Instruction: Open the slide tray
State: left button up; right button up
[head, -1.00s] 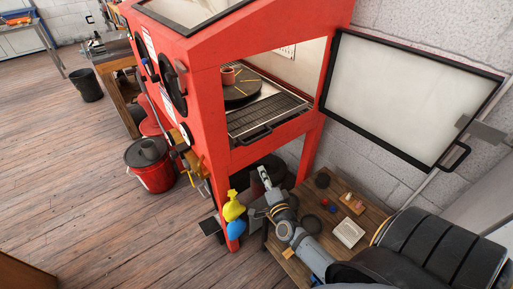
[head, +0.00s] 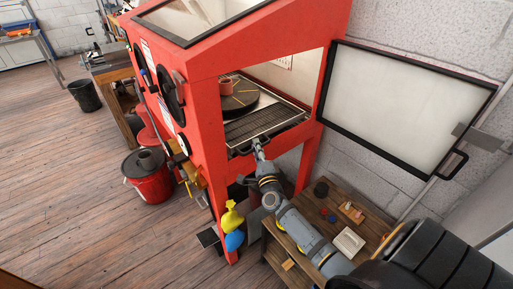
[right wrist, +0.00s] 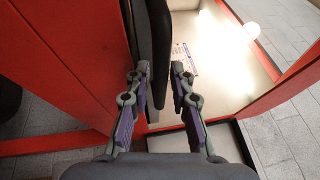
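The slide tray (head: 266,123) is a dark slatted grate inside the opening of the red cabinet (head: 206,100). Its dark handle (head: 243,150) shows at the front edge of the opening. My right gripper (head: 257,147) is at that handle, partly covering it. In the right wrist view the two fingers of this gripper (right wrist: 160,95) stand apart. A dark bar-like part (right wrist: 155,55) shows ahead in the gap, nearer the left finger; I cannot tell whether they touch. My left gripper is not in view.
The framed cabinet door (head: 405,105) hangs open at right. A low wooden table (head: 372,223) with small items stands below it. A yellow bottle (head: 231,216) hangs at the cabinet leg.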

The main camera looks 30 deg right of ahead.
jog(key=shift+w, duration=0.1)
grip_shut()
dwell(0.4)
